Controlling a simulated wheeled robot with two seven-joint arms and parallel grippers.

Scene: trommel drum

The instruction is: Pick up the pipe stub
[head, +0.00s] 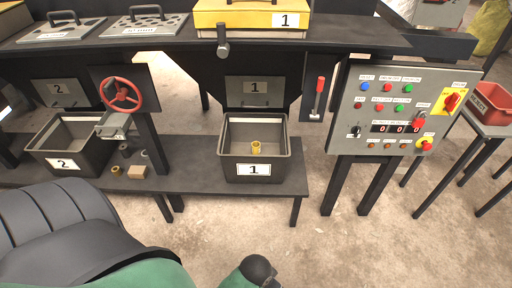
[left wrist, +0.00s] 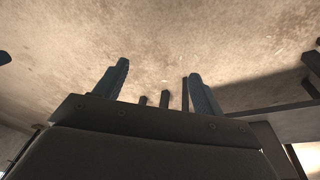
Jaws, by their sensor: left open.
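A short yellow hollow cylinder (head: 255,147), which looks like a pipe stub, stands in the grey bin labelled 1 (head: 278,167). Several small pieces lie on the bench left of that bin, among them a dark grey cylinder (head: 125,150) and a tan block (head: 136,172); I cannot tell whether any of these is a pipe stub too. My left gripper (left wrist: 158,82) shows in the left wrist view with its two fingers apart and nothing between them. The floor lies beyond them. Neither gripper's fingers show in the head view.
Bin 2 (head: 85,162) stands on the dark bench (head: 205,178) at left. A red handwheel (head: 121,95) and chute 1 (head: 253,88) are above the bench. A control panel (head: 395,110) stands at right, with a red bin (head: 490,104) beyond. Open floor lies in front.

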